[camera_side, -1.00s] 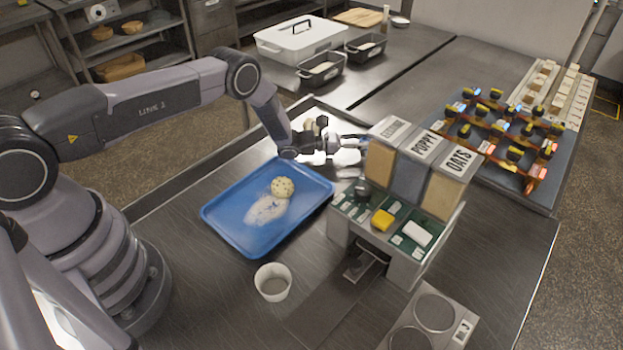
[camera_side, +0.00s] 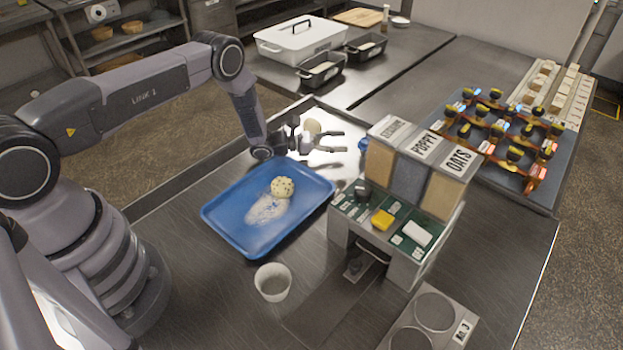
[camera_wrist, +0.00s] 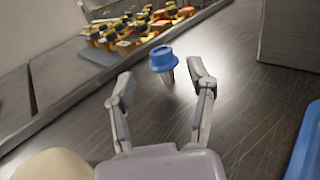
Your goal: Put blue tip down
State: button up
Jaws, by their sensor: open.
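The blue tip (camera_wrist: 162,58) shows in the wrist view with its blue collar uppermost and a narrower grey part below. It looks roughly upright at the steel table, ahead of my gripper (camera_wrist: 160,70), in line with the gap between the fingers. I cannot tell how far ahead it is. In the side view a small part of the blue tip (camera_side: 363,145) shows behind the dispenser, just right of my gripper (camera_side: 342,142); the rest is hidden. My gripper is open and empty, with its fingers pointing right, low over the table.
A topping dispenser (camera_side: 410,170) stands close on the right. A blue tray (camera_side: 225,215) with a seeded dough ball (camera_side: 282,187) lies in front. A pale rounded thing (camera_side: 312,126) is beside my gripper. A white cup (camera_side: 272,282) stands near the tray. A rack of yellow-black items (camera_side: 510,140) is farther right.

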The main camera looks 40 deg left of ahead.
jog(key=shift+s+a+r, duration=0.15)
jog(key=shift+s+r, duration=0.05)
jog(key=shift+r, duration=0.1)
jog(key=s+d+r+m+g+h, duration=0.1)
jog(key=d+r+m+g, duration=0.15)
jog(key=r, duration=0.35)
jog(key=d+r+m+g+h, duration=0.1)
jog(key=r+m+g, duration=0.15)
jog(key=r, duration=0.25)
jog(key=s+d+r+m+g+y, duration=0.1)
jog(key=s+d+r+m+g, duration=0.15)
jog(key=s+r+m, duration=0.5)
jog(key=s+d+r+m+g+y, duration=0.1)
jog(key=s+r+m+g, duration=0.3)
jog(key=r, duration=0.7)
jog(key=s+a+r+m+y, duration=0.1)
jog(key=s+r+m+y, duration=0.15)
jog(key=s, duration=0.45)
jog(key=s+a+r+m+y, duration=0.2)
jog(key=s+r+y, duration=0.15)
jog(key=s, duration=0.35)
jog(key=s+a+r+m+t+y, duration=0.1)
jog(key=s+a+m+t+y, duration=0.1)
jog(key=s+a, duration=0.3)
jog(key=s+a+r+m+t+y, duration=0.1)
jog(key=s+a+m+y, duration=0.3)
jog(key=s, duration=0.7)
jog(key=shift+a+t+y, duration=0.4)
jog(key=shift+a+t, duration=0.1)
jog(key=shift+t, duration=0.15)
